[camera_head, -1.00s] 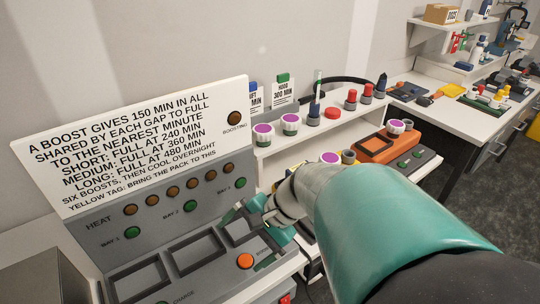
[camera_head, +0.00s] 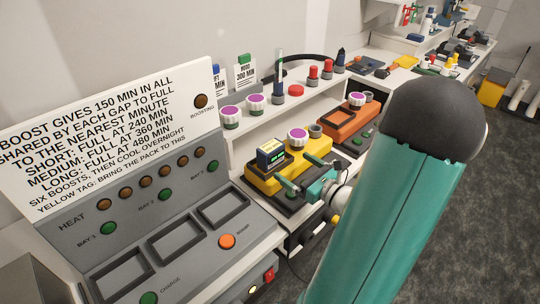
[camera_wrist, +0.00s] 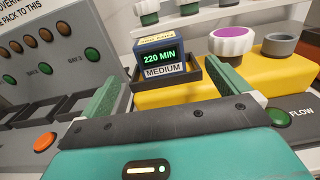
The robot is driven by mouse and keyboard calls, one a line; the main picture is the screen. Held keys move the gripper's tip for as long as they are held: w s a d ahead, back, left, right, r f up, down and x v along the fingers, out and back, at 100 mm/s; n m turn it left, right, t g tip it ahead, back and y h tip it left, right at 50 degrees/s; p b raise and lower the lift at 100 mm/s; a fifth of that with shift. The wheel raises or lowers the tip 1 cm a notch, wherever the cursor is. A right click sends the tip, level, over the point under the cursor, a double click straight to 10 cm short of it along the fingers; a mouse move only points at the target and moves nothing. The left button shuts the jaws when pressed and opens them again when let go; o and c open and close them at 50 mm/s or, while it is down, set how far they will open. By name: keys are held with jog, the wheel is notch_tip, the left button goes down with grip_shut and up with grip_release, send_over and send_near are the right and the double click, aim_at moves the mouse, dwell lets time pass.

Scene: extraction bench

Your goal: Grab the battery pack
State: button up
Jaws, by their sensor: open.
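The battery pack (camera_head: 271,157) is a small dark blue box with a yellowish top, seated in a dark tray on a yellow unit (camera_head: 318,150). In the wrist view the pack (camera_wrist: 165,58) has a green "220 MIN" display and a "MEDIUM" label. My gripper (camera_head: 300,188) is open and empty, just in front of the pack on the near side of the yellow unit. In the wrist view its two green fingers (camera_wrist: 169,82) stand on either side of the pack, which appears beyond them.
A grey charging console (camera_head: 120,220) with three empty bays and an orange button (camera_head: 227,241) stands to the left. A sign (camera_head: 100,140) rises behind it. An orange unit (camera_head: 350,125) stands farther right. A white shelf (camera_head: 250,128) with purple-topped knobs runs behind.

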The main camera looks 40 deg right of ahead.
aim_at(278, 155)
jog(key=w, duration=1)
jog(key=shift+w+a+r, duration=0.15)
jog(key=shift+w, duration=0.15)
jog(key=c, duration=1.5)
jog(key=shift+r, duration=0.1)
